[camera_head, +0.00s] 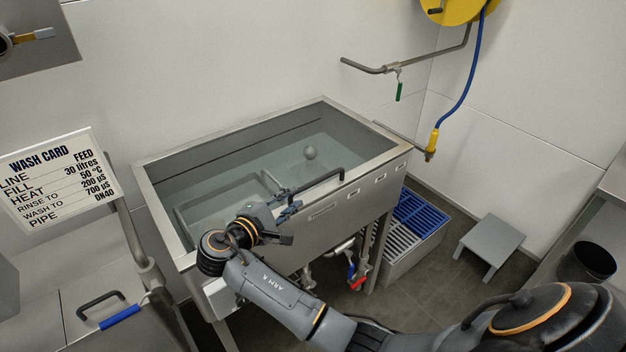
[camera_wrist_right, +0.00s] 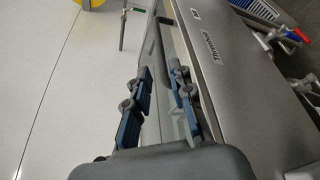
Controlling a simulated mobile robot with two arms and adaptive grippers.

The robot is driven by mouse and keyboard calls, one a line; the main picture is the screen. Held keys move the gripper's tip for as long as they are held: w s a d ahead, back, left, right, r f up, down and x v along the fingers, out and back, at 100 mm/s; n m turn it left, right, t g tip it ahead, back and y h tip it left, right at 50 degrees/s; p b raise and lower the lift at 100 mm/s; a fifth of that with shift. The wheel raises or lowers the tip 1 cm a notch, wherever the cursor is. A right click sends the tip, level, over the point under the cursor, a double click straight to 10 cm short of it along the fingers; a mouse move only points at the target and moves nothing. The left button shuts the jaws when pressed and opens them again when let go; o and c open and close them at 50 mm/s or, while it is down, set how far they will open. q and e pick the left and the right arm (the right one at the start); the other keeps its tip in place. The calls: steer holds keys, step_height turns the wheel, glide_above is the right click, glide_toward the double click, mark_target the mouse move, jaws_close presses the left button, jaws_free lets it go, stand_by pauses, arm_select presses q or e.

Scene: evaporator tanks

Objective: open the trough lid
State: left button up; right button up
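The steel trough (camera_head: 330,212) stands against the back wall. Its top appears covered by a clear, flat lid (camera_head: 240,165), through which the inside and a round grey float show. A dark bar handle (camera_head: 318,184) runs along the front edge; it also shows in the right wrist view (camera_wrist_right: 152,36). My right gripper (camera_head: 286,208) is above the front rim, near the left end of the handle. My left gripper is not in view.
A wash card (camera_head: 58,178) stands left of the trough, above a counter with a blue-gripped handle (camera_head: 120,318). A blue hose (camera_head: 470,85) hangs at the right. Below are a blue-grated bin (camera_head: 420,215), a grey step stool (camera_head: 490,243) and a red-handled valve (camera_head: 357,275).

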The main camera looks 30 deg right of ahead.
mark_target(309, 186)
steer(key=p+x, duration=0.1)
steer(key=x, duration=1)
steer(key=shift+a+f, duration=0.1)
jaws_close()
